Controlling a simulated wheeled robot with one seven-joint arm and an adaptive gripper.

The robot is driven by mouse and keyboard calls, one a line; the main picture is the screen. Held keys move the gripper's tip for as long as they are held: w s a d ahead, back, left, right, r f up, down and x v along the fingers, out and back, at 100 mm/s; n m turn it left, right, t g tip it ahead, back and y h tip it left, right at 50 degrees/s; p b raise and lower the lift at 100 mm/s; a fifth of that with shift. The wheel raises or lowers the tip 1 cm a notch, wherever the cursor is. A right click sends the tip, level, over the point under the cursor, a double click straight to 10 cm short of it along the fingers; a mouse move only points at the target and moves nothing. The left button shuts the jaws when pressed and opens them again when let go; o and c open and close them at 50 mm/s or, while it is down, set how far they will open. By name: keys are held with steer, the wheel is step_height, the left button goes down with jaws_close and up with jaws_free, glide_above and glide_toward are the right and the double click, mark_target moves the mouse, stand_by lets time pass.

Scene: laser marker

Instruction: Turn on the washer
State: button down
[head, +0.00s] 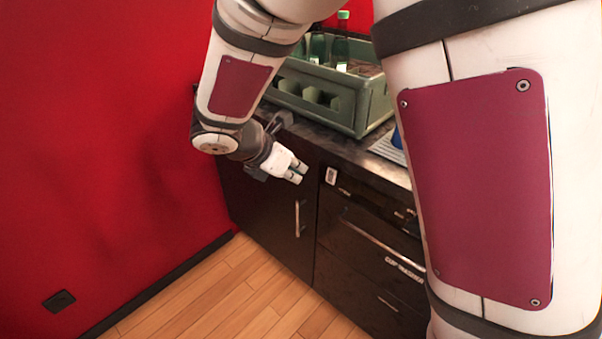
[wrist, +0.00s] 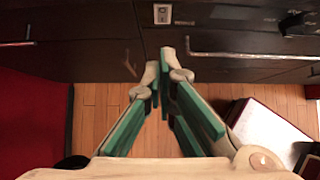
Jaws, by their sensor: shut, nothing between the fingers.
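The black front with a long bar handle and lettering (head: 405,268), too small to read surely, appears to be the washer. A small white-framed plate (head: 331,175) sits near its top left corner and also shows at the top of the wrist view (wrist: 162,13). I cannot tell whether it is lit. My gripper (head: 299,173) is shut and empty, just left of the plate in the head view. In the wrist view its green-padded fingers (wrist: 160,72) meet below the plate, apart from it in the picture.
A dark cabinet door with an upright handle (head: 297,218) is left of the washer. A green crate with bottles (head: 345,100) stands on the dark countertop. My arm hides much of the right side. The wooden floor (head: 235,295) in front is clear.

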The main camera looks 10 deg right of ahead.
mark_target(331, 176)
steer(key=p, duration=0.3)
steer(key=shift+a+r, duration=0.1)
steer(key=p, duration=0.3)
steer(key=shift+s+a+f+y, duration=0.15)
steer(key=shift+a+f+y, duration=0.05)
steer(key=shift+f+y, duration=0.2)
steer(key=shift+f, duration=0.1)
steer(key=shift+w+d+r+b+x, duration=0.2)
steer(key=shift+d+r+x, duration=0.1)
steer(key=shift+x, duration=1.85)
steer(key=shift+w+d+r+b+x, duration=0.1)
steer(key=shift+d+r+b+x, duration=0.2)
steer(key=shift+x, duration=1.85)
steer(key=shift+w+d+r+b+x, duration=0.1)
steer(key=shift+w+d+r+x, duration=0.2)
steer(key=shift+x, duration=1.85)
steer(key=shift+s+f, duration=0.1)
steer(key=shift+s, duration=0.1)
